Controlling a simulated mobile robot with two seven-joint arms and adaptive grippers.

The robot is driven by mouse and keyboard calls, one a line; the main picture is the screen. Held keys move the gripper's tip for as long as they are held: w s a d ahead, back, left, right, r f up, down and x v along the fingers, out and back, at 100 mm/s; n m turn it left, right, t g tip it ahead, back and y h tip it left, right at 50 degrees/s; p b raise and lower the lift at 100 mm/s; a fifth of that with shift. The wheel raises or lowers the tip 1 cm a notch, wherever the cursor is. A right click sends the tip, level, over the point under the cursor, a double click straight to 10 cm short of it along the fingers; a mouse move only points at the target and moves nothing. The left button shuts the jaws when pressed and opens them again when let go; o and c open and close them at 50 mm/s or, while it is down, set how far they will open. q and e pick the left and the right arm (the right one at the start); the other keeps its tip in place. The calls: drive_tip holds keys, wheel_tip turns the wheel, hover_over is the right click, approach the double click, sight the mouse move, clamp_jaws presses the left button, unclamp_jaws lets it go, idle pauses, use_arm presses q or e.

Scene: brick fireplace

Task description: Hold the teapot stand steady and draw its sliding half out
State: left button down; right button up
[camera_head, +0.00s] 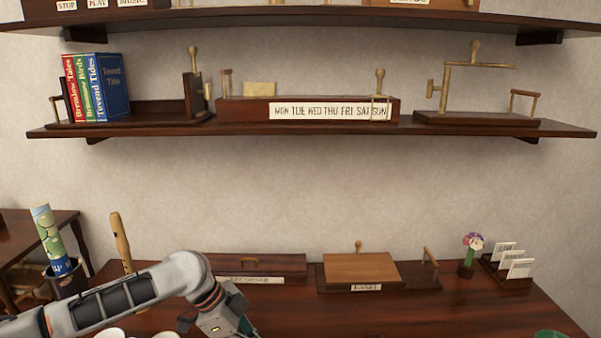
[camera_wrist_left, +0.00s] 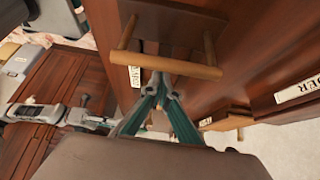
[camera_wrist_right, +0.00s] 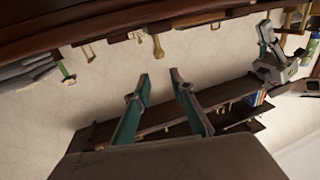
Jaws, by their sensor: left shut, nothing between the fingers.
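No teapot is in view, and I cannot tell surely which piece is the stand. A low stand with a tan wooden top (camera_head: 358,271) and a bar handle (camera_head: 431,257) at its right end sits on the back of the table. My left gripper (camera_wrist_left: 162,84) is shut and empty, its tips together close to a wooden bar handle (camera_wrist_left: 166,65) on two posts. I cannot tell whether they touch. In the head view the left hand is cut off at the bottom edge. My right gripper (camera_wrist_right: 158,80) is open and empty; the head view does not show it.
A labelled dark box (camera_head: 255,268) lies left of the tan-topped stand. A flower pot (camera_head: 466,270) and card rack (camera_head: 508,281) stand at the right. A cup with a rolled tube (camera_head: 67,277) is at the left. Shelves (camera_head: 310,130) hang above.

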use_arm(q)
drive_tip(key=shift+r+p, duration=1.65)
